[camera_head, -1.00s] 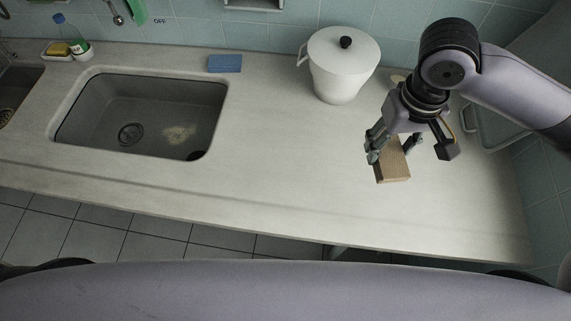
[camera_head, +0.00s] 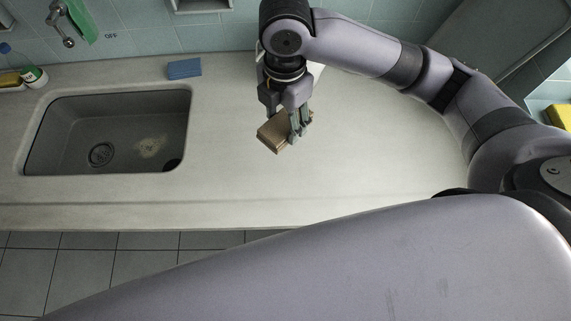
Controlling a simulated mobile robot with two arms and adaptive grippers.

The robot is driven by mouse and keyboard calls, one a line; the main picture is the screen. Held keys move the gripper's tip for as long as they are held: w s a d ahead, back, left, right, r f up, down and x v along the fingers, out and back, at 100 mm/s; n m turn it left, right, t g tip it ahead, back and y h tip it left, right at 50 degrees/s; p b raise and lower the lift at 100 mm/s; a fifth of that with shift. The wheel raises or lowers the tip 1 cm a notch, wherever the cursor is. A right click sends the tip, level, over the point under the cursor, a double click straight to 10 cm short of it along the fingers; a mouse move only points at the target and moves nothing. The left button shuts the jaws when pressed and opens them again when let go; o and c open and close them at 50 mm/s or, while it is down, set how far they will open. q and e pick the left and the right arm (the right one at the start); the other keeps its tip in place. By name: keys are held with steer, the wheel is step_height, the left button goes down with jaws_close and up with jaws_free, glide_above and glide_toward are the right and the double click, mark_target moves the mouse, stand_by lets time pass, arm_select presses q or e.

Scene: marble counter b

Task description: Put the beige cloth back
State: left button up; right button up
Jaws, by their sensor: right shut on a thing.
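The beige cloth (camera_head: 274,136) shows as a folded tan block in the head view, right of the sink. My right gripper (camera_head: 294,128) is shut on it and holds it tilted over the counter. I cannot tell how high above the counter it hangs. The gripper's fingers cover part of the cloth's right side. My left gripper is not in view.
The marble counter (camera_head: 370,150) is clear to the right of the cloth. A sink (camera_head: 60,130) is at the left, with a blue sponge (camera_head: 184,69) behind it. A green-labelled bottle (camera_head: 34,75) stands at the far left. A green cloth (camera_head: 80,22) hangs on the wall.

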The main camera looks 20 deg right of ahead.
mark_target(285, 170)
step_height(285, 170, down, 20)
steer(key=shift+r+p, duration=0.1)
steer(key=shift+p, duration=0.85)
steer(key=shift+f, duration=0.2)
steer(key=o, duration=1)
step_height(285, 170, up, 12)
steer(key=shift+r+b, duration=0.25)
steer(key=shift+b, duration=0.3)
